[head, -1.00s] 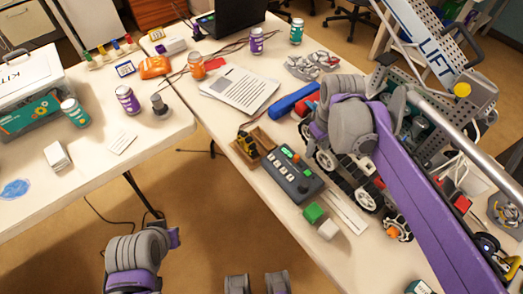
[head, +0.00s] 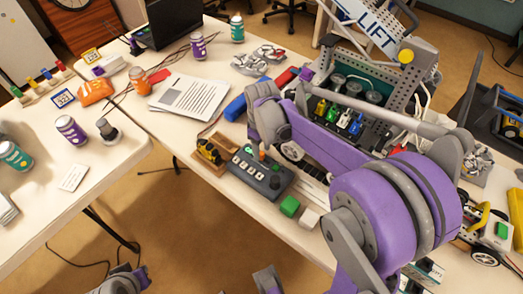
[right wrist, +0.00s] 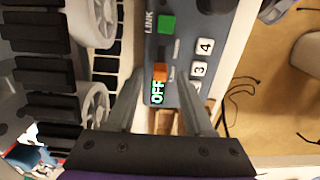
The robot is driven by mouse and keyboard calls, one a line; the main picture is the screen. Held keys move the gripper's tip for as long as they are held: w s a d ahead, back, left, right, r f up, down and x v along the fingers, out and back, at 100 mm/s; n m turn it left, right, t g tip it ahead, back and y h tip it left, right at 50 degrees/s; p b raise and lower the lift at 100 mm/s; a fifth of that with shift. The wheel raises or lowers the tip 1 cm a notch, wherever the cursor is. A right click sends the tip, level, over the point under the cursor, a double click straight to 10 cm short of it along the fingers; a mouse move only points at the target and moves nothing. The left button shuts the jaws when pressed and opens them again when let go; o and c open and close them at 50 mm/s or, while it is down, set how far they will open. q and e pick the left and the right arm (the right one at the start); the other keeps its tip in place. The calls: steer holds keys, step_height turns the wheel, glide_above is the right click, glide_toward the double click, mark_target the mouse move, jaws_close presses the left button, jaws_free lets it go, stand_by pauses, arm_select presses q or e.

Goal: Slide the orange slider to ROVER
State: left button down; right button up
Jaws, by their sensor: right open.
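The grey control box (head: 275,184) lies on the table, with numbered white keys and a green button. Its small orange slider (head: 262,152) is near the far end, close to my right wrist. In the right wrist view the orange slider (right wrist: 160,70) stands beside a lit green OFF sign (right wrist: 156,92). My right gripper (right wrist: 160,78) is open, its fingers on either side of the slider with gaps; I cannot tell whether either touches. The wrist hides these fingers in the head view. No ROVER label is readable. Only part of my left arm shows, without its gripper.
A wooden tray (head: 208,164) adjoins the box's left end. A green block (head: 290,206) and a white block (head: 308,218) lie at its right. A wheeled, tracked vehicle (right wrist: 92,110) is close beside the gripper. Papers (head: 190,97) lie farther back.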

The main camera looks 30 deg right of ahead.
steer(key=shift+f, duration=0.3)
jaws_close()
stand_by(1.3)
